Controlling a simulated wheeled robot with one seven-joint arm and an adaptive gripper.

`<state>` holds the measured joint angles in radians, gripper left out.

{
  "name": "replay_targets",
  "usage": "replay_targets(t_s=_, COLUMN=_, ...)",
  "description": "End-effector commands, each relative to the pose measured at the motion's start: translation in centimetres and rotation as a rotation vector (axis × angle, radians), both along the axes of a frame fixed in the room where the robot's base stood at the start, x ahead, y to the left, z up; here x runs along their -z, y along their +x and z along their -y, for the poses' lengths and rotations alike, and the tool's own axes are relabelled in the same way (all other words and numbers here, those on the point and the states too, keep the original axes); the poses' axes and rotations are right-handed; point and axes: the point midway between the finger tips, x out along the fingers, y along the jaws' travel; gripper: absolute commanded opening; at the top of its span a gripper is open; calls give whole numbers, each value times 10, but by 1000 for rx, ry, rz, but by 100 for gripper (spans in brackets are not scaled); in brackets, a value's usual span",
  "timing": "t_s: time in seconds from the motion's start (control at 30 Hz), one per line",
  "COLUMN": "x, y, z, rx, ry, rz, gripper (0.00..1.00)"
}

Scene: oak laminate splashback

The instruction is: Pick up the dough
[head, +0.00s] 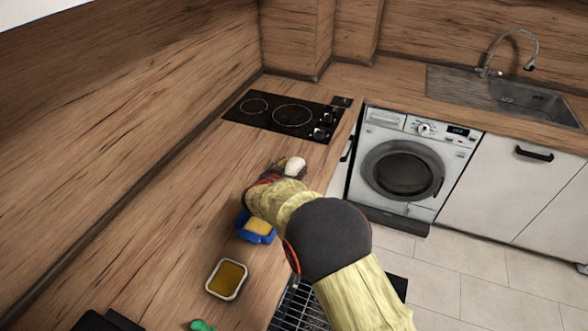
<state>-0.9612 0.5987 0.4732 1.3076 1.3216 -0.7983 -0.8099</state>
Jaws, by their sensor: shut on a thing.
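The dough (296,166) appears as a small pale, rounded lump at the end of my arm, over the wooden counter in front of the hob. My gripper (287,168) is small in the head view and partly hidden by my own wrist. It is shut on the dough, which shows between and above the dark fingers. I cannot tell whether the dough is lifted clear of the counter or touches it.
A blue container (243,229) with a yellow block stands beside my forearm. A white-rimmed dish (212,287) of brown content and a green object (201,326) lie nearer. Beyond are the black hob (272,121), washing machine (407,145) and sink (480,97). Counter left of my gripper is clear.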

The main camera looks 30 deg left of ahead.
Motion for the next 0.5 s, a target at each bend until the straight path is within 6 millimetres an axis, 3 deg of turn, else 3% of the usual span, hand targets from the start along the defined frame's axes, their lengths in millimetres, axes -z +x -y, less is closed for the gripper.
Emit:
replay_targets(t_s=0.17, x=0, y=0, z=0, rx=0, ry=0, rz=0, gripper=20)
replay_targets(t_s=0.5, x=-5, y=0, z=0, rx=0, ry=1, rz=1, gripper=20)
